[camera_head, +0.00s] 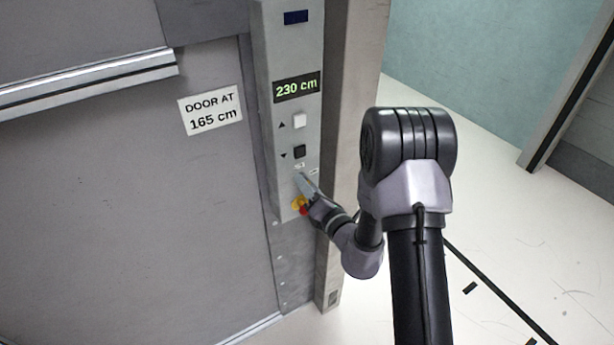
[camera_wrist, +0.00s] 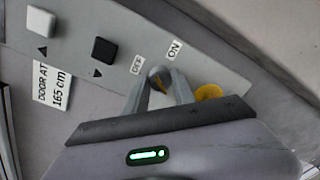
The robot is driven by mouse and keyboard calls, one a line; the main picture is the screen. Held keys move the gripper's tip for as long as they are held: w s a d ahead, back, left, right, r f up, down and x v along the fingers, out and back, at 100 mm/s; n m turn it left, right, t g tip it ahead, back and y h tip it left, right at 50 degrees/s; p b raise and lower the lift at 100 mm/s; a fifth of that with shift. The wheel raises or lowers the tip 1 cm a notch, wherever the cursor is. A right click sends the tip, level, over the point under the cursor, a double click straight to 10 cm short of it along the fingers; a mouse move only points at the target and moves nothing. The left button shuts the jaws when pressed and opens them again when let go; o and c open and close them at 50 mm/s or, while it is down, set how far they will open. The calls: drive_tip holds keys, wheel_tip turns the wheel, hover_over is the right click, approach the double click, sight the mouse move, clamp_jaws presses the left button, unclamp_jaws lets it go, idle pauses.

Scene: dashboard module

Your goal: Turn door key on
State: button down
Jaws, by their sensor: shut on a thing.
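The door key switch (camera_wrist: 158,77) is a small round grey part on the panel, with an OFF label (camera_wrist: 138,65) and an ON label (camera_wrist: 174,49) beside it. In the wrist view my gripper (camera_wrist: 159,90) has one finger on each side of the key and is shut on it. Which label the key points to cannot be told. In the head view my gripper (camera_head: 306,184) reaches the lower part of the grey control panel (camera_head: 276,49), and it hides the key there.
Above the key are a black down button (camera_head: 299,151), a white up button (camera_head: 299,120) and a display (camera_head: 296,87) reading 230 cm. A yellow-based red button (camera_head: 298,203) sits just below. A sign (camera_head: 210,109) on the grey door reads DOOR AT 165 cm. Open floor lies right.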

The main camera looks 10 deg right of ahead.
drive_tip(key=m+p, duration=0.5)
drive_tip(key=shift+r, duration=0.3)
drive_tip(key=m+p, duration=0.4)
drive_tip(key=m, duration=0.1)
drive_tip(key=shift+d+f+y, duration=0.1)
drive_tip(key=shift+f+y, duration=0.05)
drive_tip(key=shift+y, duration=0.15)
drive_tip(key=shift+m, duration=0.4)
drive_tip(key=c, duration=1)
unclamp_jaws()
drive_tip(key=shift+w+f, duration=0.1)
drive_tip(key=shift+c, duration=0.2)
drive_tip(key=v, duration=1.7)
drive_tip(key=shift+r, duration=0.35)
